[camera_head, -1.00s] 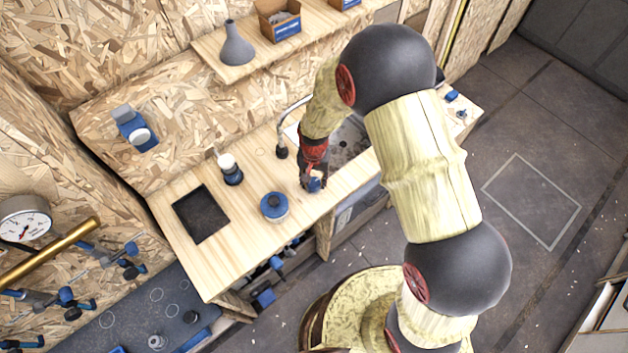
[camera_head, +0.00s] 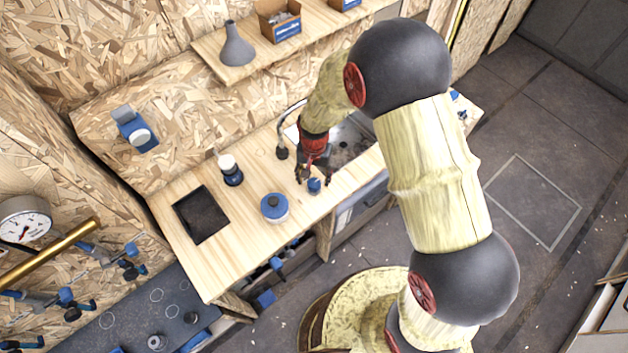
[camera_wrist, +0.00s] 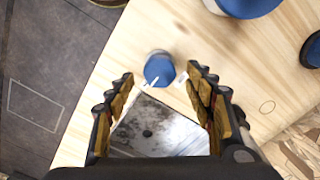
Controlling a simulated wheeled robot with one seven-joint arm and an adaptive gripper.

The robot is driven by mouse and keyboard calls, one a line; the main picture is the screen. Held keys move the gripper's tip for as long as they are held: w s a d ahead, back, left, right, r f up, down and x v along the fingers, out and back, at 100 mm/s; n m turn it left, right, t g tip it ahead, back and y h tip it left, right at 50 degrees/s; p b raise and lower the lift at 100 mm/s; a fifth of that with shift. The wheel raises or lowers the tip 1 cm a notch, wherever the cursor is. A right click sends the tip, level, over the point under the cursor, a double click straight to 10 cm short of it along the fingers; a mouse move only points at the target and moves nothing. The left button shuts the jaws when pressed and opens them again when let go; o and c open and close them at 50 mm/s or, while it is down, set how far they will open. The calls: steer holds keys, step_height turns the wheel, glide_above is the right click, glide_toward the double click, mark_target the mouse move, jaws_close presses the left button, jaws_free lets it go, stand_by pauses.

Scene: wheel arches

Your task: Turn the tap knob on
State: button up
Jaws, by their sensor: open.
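The tap knob (camera_head: 314,186) is small and blue and stands on the wooden counter beside the sink, near the counter's front edge. In the wrist view the knob (camera_wrist: 158,69) shows a white pointer line slanting toward lower left. My gripper (camera_head: 312,177) is open and empty just behind the knob in the head view. In the wrist view the fingers of my gripper (camera_wrist: 160,76) stand apart on either side of the knob, with gaps to both. The tap spout (camera_head: 282,150) is a curved metal pipe on a dark base; my arm hides part of the sink (camera_head: 347,143).
A blue-lidded round container (camera_head: 274,207) stands left of the knob. A dark bottle with a white top (camera_head: 230,170) and a black tray (camera_head: 200,215) are farther left on the counter (camera_head: 245,255). A shelf (camera_head: 215,58) with a grey funnel (camera_head: 236,46) hangs above.

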mark_target(315, 184)
step_height(315, 184, up, 9)
stand_by(0.3)
steer(key=shift+r, duration=0.1)
stand_by(0.4)
steer(key=s+d+r+n+t+b, duration=0.1)
steer(key=s+d+r+t+b, duration=0.1)
steer(key=s+d+r+b, duration=0.5)
steer(key=s+d+r+n+t+b, duration=0.2)
steer(key=s+d+r+b, duration=0.4)
steer(key=s, duration=0.7)
steer(key=shift+d+r+n+t+b, duration=0.35)
steer(key=shift+d+r+t, duration=0.3)
steer(key=shift+t, duration=0.15)
steer(key=shift+c, duration=0.4)
